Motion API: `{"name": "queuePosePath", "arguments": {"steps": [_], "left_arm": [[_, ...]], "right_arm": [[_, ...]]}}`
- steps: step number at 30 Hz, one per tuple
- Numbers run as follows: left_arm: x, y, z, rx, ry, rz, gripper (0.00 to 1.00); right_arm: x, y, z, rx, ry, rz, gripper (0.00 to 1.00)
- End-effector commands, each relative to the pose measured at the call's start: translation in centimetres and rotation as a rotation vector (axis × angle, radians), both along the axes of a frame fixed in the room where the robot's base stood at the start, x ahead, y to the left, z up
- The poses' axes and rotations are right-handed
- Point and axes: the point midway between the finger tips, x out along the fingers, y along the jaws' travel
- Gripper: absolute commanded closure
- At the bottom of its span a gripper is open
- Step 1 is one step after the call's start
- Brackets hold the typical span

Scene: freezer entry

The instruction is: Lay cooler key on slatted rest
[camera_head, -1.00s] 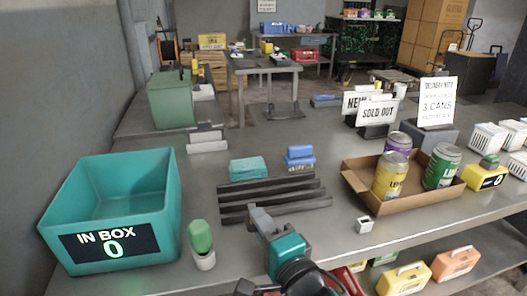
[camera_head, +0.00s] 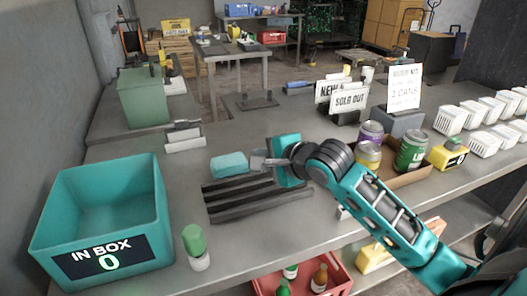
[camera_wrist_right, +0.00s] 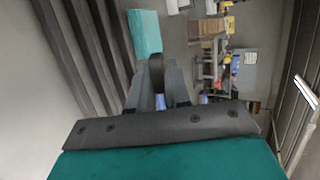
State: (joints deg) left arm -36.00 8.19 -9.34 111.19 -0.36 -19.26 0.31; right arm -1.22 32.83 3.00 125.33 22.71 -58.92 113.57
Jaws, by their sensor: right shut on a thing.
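The slatted rest (camera_head: 255,196) is a set of dark parallel bars on the grey bench, bare on top in the head view. It also shows at the left in the right wrist view (camera_wrist_right: 80,50). My right gripper (camera_head: 257,160) is by the rest's far edge, close to the teal block (camera_head: 230,164). Its fingers (camera_wrist_right: 158,85) are shut on a small dark piece (camera_wrist_right: 156,70), which I take for the cooler key. Most of that piece is hidden between the fingers. My left gripper is not in view.
The teal IN BOX (camera_head: 150,205) stands left of the rest, with a green-capped bottle (camera_head: 194,245) near it. A cardboard tray (camera_head: 408,176) with several cans is at right, partly behind my right arm. White baskets (camera_head: 485,140) stand farther right. A red crate (camera_head: 338,284) is below.

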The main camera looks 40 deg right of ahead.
Motion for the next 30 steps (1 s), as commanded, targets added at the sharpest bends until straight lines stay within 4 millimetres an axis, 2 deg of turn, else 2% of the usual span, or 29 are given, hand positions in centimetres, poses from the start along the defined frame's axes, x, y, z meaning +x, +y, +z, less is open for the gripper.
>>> {"name": "queuePosePath", "arguments": {"steps": [9, 15, 29, 30], "left_arm": [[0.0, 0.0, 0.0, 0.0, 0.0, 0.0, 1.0], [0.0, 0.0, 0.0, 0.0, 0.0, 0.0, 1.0], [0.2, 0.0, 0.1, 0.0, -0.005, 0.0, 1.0], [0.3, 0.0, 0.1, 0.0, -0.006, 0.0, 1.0]], "right_arm": [[-0.1, 0.0, -3.9, -0.002, 0.002, 0.001, 1.0], [0.0, 0.0, -5.5, 0.0, 0.0, -0.001, 1.0], [0.0, 0.0, -6.3, -0.001, -0.002, 0.0, 1.0], [0.0, 0.0, -6.3, -0.001, -0.002, 0.0, 0.81]]}}
